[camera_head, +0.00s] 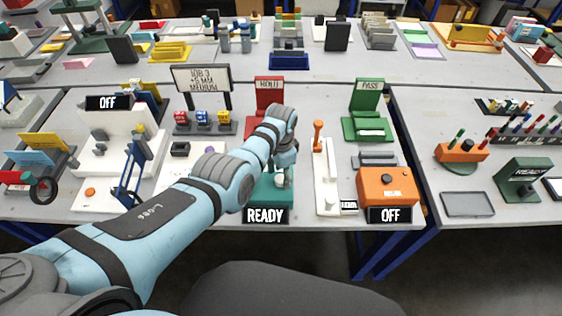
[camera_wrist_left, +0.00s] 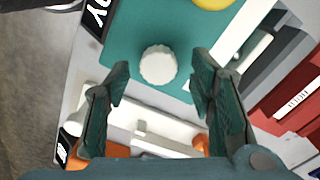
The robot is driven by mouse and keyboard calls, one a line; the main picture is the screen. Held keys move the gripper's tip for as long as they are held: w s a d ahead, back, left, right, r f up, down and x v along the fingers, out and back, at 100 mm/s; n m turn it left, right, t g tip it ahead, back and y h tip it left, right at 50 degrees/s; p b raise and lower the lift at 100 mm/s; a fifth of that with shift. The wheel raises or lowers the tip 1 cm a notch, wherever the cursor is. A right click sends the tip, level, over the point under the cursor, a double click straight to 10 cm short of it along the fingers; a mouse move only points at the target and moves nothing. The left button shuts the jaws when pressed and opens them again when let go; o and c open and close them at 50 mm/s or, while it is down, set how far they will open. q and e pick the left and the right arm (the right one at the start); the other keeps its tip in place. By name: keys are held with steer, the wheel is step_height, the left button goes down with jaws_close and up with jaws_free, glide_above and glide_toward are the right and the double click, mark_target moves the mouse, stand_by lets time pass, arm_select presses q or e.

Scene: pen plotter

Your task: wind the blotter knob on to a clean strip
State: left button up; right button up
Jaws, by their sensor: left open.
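A white, round, ridged knob (camera_wrist_left: 158,65) stands on a teal base (camera_wrist_left: 130,40) in the left wrist view. My left gripper (camera_wrist_left: 160,70) is open, with one dark finger on each side of the knob in the picture. A gap shows on both sides, and I cannot tell how far the fingers are above it. In the head view the teal device (camera_head: 258,196) carries a READY sign (camera_head: 266,216). My left gripper (camera_head: 284,172) is over its right part and hides the knob there. No blotter strip can be made out. My right gripper is not in view.
Right of the teal device stand a white lever stand with an orange knob (camera_head: 318,142) and an orange box (camera_head: 386,188) with an OFF sign. A red stand (camera_head: 269,92) is behind. Part of a yellow round thing (camera_wrist_left: 212,3) shows on the teal base.

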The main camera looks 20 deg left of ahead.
mark_target(281, 178)
arm_select(q)
step_height(281, 178, up, 11)
steer(key=shift+d, duration=0.1)
stand_by(0.5)
